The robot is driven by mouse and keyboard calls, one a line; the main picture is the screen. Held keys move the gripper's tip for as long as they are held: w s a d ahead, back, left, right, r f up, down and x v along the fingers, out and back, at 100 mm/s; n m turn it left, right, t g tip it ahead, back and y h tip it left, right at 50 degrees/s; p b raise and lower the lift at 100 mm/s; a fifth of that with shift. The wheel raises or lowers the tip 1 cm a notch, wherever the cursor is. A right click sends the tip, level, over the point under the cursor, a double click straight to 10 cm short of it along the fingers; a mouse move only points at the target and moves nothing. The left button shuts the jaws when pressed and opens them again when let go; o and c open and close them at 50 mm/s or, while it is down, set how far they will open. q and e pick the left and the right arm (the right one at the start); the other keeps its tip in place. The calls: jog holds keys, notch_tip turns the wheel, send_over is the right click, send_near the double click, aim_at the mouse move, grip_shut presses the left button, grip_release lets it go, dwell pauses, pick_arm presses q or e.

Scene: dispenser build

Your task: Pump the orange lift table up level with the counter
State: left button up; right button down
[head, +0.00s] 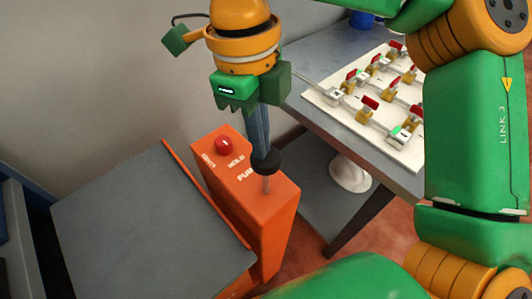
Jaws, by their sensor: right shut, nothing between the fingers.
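The orange lift table has a flat grey top (140,225) with an orange edge, at the lower left. At its right end stands an orange pump housing (275,215) with a red button (223,146) by the word HOLD and a black pump knob (266,161) on a short stem. My right gripper (261,148) points down from above, its fingers shut and empty. Its tips are right at the knob, partly in front of it or on it; I cannot tell if they touch. The grey counter (318,125) is at the right. My left gripper is out of view.
A white board (400,150) with several red-handled valves lies on the counter. A blue container (362,20) stands at the back. A white rounded object (349,174) sits below the counter. The lift table's top is bare. A plain wall stands behind.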

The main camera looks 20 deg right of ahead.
notch_tip(320, 180, down, 8)
jog(key=b, duration=0.6)
jog(key=shift+a+r+p, duration=0.1)
jog(key=shift+r+p, duration=0.25)
jog(key=shift+r, duration=0.05)
jog(key=p, duration=0.1)
jog(key=w+a+r+p, duration=0.1)
jog(key=shift+w+a+r+p, duration=0.1)
jog(key=shift+w+a+p, duration=0.05)
jog(key=shift+w+p, duration=0.2)
jog(key=shift+w+a, duration=0.15)
jog(key=shift+a, duration=0.05)
jog(key=shift+w+a+f, duration=0.1)
jog(key=shift+w+f, duration=0.15)
jog(key=shift+f, duration=0.1)
notch_tip(320, 180, up, 7)
jog(key=p, duration=0.1)
jog(key=shift+w+a, duration=0.25)
